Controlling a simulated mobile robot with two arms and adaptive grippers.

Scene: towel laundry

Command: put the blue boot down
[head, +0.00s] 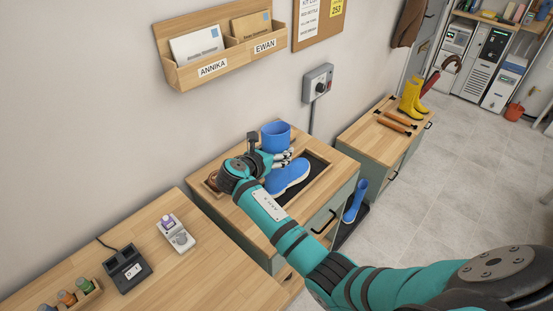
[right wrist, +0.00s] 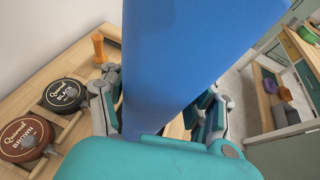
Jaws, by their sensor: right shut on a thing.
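My right gripper (head: 270,160) is shut on the blue boot (head: 288,178), around its shaft. The boot is upright, its open top above my fingers and its foot over the wood-framed tray (head: 308,187) with a dark mat. I cannot tell whether the sole touches the mat. In the right wrist view the blue boot (right wrist: 195,55) fills the middle, between the fingers of my right gripper (right wrist: 160,110). A second blue boot (head: 355,202) stands low down, right of the cabinet. My left gripper is not in view.
Brown (right wrist: 25,138) and black (right wrist: 65,94) polish tins lie beside my gripper, near an orange-handled item (right wrist: 99,47). Yellow boots (head: 408,97) stand on the far cabinet. A wall box with a knob (head: 318,83) is behind. The near counter holds a black device (head: 127,271).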

